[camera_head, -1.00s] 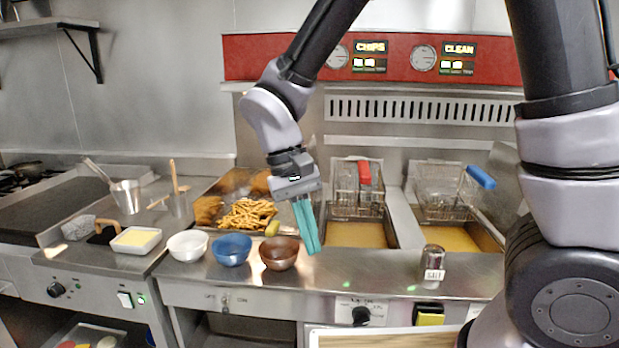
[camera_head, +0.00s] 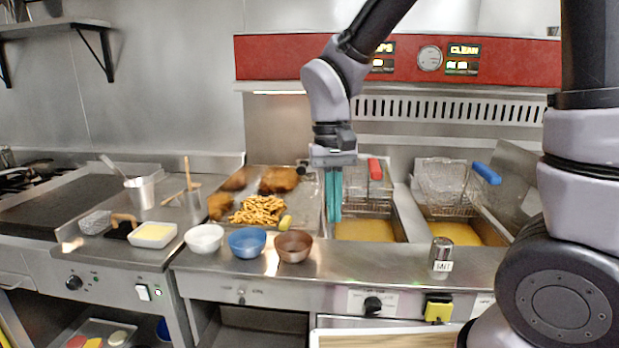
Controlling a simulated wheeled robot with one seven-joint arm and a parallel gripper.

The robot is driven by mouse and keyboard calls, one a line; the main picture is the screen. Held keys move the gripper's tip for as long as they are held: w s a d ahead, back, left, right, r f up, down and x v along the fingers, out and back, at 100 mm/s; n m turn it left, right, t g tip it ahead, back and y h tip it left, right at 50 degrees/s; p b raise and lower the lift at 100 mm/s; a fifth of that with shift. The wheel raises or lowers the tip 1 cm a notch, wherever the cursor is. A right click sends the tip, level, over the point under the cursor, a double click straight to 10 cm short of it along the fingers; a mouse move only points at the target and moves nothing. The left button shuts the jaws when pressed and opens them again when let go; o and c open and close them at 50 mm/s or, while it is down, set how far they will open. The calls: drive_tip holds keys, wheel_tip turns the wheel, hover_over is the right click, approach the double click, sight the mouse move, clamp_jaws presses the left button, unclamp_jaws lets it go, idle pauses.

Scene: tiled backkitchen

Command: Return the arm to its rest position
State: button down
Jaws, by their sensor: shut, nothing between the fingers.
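My gripper (camera_head: 334,218) has teal fingers and hangs pointing down, shut and empty. In the picture it stands in front of the left fryer's near left corner, right of the brown bowl (camera_head: 293,246). My arm (camera_head: 328,95) reaches down to it from the top of the picture, bent at a grey joint.
A blue bowl (camera_head: 247,242), a white bowl (camera_head: 204,238) and a salt shaker (camera_head: 441,254) stand along the counter's front. Fries (camera_head: 258,209) lie on a metal tray behind the bowls. Two fryer baskets, one red-handled (camera_head: 375,169) and one blue-handled (camera_head: 487,174), sit over the oil.

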drive_tip(key=d+r+m+t+y, duration=0.2)
drive_tip(key=d+r+m+t, duration=0.3)
drive_tip(key=d+r, duration=1.2)
drive_tip(key=d+t, duration=0.3)
drive_tip(key=shift+d+r+t+y, duration=0.15)
drive_tip(key=shift+t+y, duration=0.15)
idle(0.9)
drive_tip(key=c, duration=0.8)
unclamp_jaws()
drive_tip(key=shift+w, duration=0.1)
